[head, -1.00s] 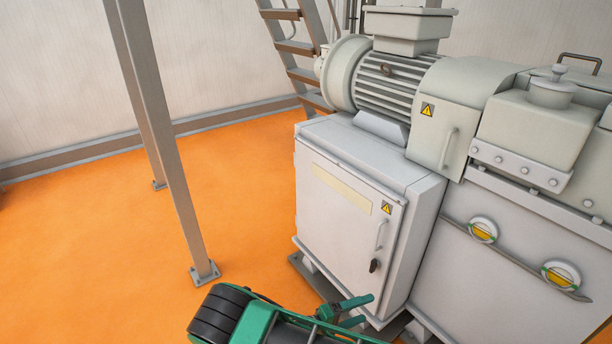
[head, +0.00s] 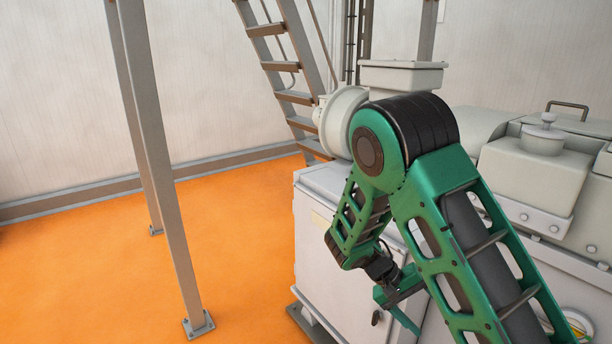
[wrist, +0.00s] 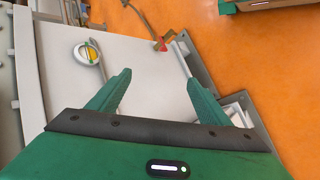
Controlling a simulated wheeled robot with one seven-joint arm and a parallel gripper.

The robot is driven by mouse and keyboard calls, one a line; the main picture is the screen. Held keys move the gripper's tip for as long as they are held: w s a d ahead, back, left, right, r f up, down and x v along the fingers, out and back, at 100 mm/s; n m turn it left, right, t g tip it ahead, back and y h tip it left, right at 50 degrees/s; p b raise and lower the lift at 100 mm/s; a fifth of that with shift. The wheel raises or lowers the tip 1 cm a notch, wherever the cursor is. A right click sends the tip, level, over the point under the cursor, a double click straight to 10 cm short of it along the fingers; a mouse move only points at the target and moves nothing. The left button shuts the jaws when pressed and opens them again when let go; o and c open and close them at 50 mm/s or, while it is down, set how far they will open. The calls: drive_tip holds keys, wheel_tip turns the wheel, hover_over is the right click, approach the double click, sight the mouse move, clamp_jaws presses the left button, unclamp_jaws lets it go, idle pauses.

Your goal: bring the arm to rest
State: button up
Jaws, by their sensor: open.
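My gripper (head: 398,308) hangs from my folded green arm in front of the pale grey cabinet (head: 313,236), with its fingers pointing down and to the right. In the wrist view my gripper (wrist: 156,88) has its two green fingers spread apart with nothing between them. A pale machine panel lies beyond the fingers. My arm's elbow is raised high and hides much of the motor and the cabinet door in the head view.
A grey post (head: 160,170) stands on the orange floor (head: 90,270) at the left, and a stair (head: 290,95) rises behind. A round yellow-and-white gauge (wrist: 87,53) is on the panel.

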drive_tip(key=s+d+r+m+y, duration=0.3)
drive_tip(key=s+d+r+y, duration=0.3)
drive_tip(key=s+d+r, duration=0.45)
drive_tip(key=s+r+t+y, duration=0.1)
drive_tip(key=s+r, duration=0.3)
drive_tip(key=s, duration=0.3)
drive_tip(key=s+r+m+t+y, duration=0.1)
drive_tip(key=s+r, duration=0.3)
drive_tip(key=s, duration=0.4)
drive_tip(key=shift+s+a+r+t+y, duration=0.3)
drive_tip(key=shift+a+t+y, duration=0.05)
drive_tip(key=shift+t+y, duration=0.15)
drive_tip(key=shift+w+f, duration=0.25)
drive_tip(key=shift+w, duration=0.35)
